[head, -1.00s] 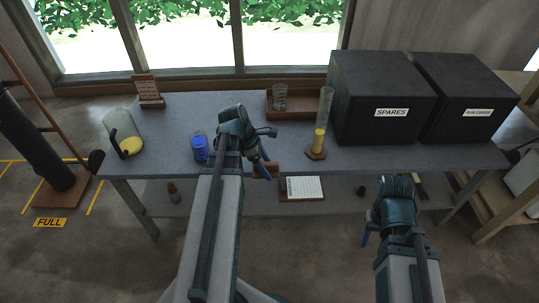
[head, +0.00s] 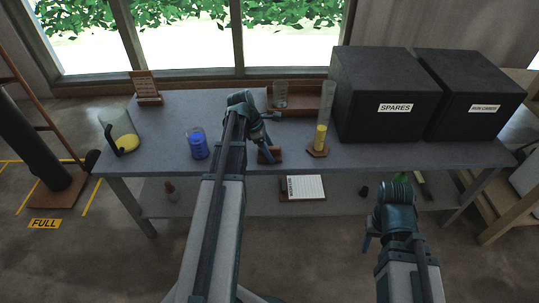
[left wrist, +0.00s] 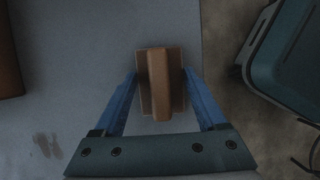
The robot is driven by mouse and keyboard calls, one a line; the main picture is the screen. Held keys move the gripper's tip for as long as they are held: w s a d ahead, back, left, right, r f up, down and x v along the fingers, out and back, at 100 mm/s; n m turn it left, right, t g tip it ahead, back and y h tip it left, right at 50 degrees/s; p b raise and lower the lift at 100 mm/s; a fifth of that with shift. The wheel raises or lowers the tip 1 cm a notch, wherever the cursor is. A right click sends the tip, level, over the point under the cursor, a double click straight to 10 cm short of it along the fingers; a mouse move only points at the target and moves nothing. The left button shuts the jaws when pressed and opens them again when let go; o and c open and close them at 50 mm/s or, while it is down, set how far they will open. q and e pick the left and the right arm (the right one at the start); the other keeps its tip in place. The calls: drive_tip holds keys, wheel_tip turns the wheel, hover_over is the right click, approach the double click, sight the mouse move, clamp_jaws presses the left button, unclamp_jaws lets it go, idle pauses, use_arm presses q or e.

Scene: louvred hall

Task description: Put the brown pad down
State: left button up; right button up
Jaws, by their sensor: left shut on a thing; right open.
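The brown pad (head: 270,156) is a small block with a raised bar along its middle. My left gripper (head: 264,146) is shut on it, at the front part of the grey table (head: 170,140). In the left wrist view the pad (left wrist: 159,85) sits between the two blue fingers, with the table top behind it and the table's edge just to its right. I cannot tell whether the pad touches the table. My right gripper (head: 370,243) is open and empty, in front of the table and lower than its top.
A beaker of blue liquid (head: 198,147) stands left of my left gripper. A cylinder with yellow liquid (head: 320,138) stands to the right. A brown tray (head: 305,106) with a glass is behind. Two black boxes (head: 385,95) fill the right end. A jug (head: 122,135) stands far left.

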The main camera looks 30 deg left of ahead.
use_arm(q)
drive_tip(key=shift+f, duration=0.15)
drive_tip(key=o, duration=1.1)
drive_tip(key=shift+p+v, duration=0.85)
drive_tip(key=p+v, duration=0.9)
drive_tip(key=v, duration=0.1)
drive_tip(key=shift+r+p, duration=0.35)
drive_tip(key=shift+p, duration=0.05)
